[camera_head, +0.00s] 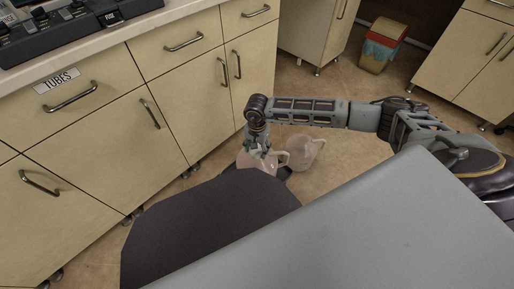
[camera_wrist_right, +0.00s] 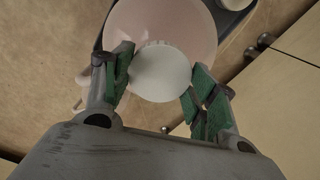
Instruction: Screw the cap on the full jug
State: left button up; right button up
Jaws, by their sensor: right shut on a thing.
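A pinkish translucent jug (camera_head: 273,166) with a handle stands low in front of the cabinets, partly hidden by my body in the head view. Its round body (camera_wrist_right: 140,20) fills the top of the right wrist view. My right gripper (camera_head: 258,150) points down over this jug. In the wrist view its green-padded fingers (camera_wrist_right: 160,80) are shut on a round white cap (camera_wrist_right: 160,70). The cap lies over the jug's top; I cannot tell whether it sits on the neck. A second, paler jug (camera_head: 314,147) stands just to the right. My left gripper is out of view.
Beige cabinets with metal handles (camera_head: 120,150) line the left, close to the jugs. A "TUBES" label (camera_head: 57,80) is on one drawer. A dark support (camera_wrist_right: 234,22) lies beneath the jug. A bin (camera_head: 381,45) stands at the back right. Open floor (camera_head: 340,100) lies between.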

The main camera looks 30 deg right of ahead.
jog(key=shift+m+p, duration=1.1)
jog(key=shift+m, duration=2.3)
jog(key=shift+m+p, duration=1.2)
jog(key=shift+m, duration=1.9)
jog(key=shift+f, duration=0.1)
jog(key=o, duration=1.4)
jog(key=shift+c, duration=0.2)
